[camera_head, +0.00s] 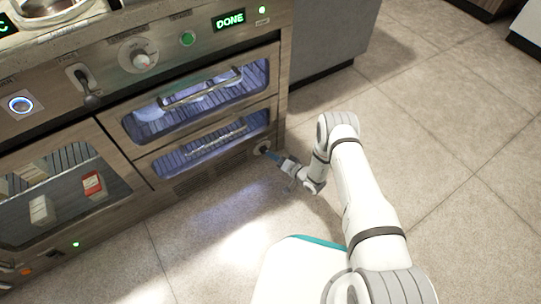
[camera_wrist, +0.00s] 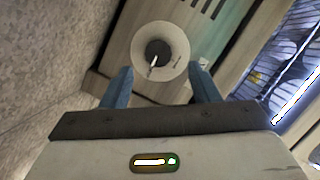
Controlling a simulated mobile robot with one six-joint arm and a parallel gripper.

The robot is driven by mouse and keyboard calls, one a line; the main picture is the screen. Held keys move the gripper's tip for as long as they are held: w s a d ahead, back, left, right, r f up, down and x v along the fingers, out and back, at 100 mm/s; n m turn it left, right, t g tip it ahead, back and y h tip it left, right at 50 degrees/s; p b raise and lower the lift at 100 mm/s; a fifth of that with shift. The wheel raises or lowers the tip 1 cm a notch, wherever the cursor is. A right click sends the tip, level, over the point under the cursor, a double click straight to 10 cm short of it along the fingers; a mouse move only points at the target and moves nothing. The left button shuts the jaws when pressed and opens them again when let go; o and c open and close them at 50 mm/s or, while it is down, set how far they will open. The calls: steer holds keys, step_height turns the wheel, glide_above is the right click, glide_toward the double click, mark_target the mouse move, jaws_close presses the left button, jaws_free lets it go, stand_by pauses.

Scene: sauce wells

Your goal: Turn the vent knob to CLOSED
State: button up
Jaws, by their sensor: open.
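The vent knob (camera_wrist: 157,54) is a small dark round knob with a white pointer line on a pale round dial plate. In the wrist view the pointer line runs toward the bottom of the picture; the lettering on the plate is too small to read. In the head view the dial plate (camera_head: 261,147) shows at the lower right corner of the appliance front, partly hidden by my gripper. My gripper (camera_wrist: 160,84) is open, its two blue fingers apart, one on each side of the dial in the picture. The fingers hold nothing.
A larger knob (camera_head: 140,59), a lever (camera_head: 88,92) and a green button (camera_head: 187,39) sit higher on the front. A lit drawer (camera_head: 205,143) lies just left of the vent dial. A display (camera_head: 229,20) reads DONE. Open floor (camera_head: 440,120) lies to the right.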

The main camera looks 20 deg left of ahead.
mark_target(264, 150)
steer(key=b+x, duration=0.1)
steer(key=x, duration=0.4)
steer(key=shift+d+b, duration=0.1)
steer(key=shift+b, duration=0.2)
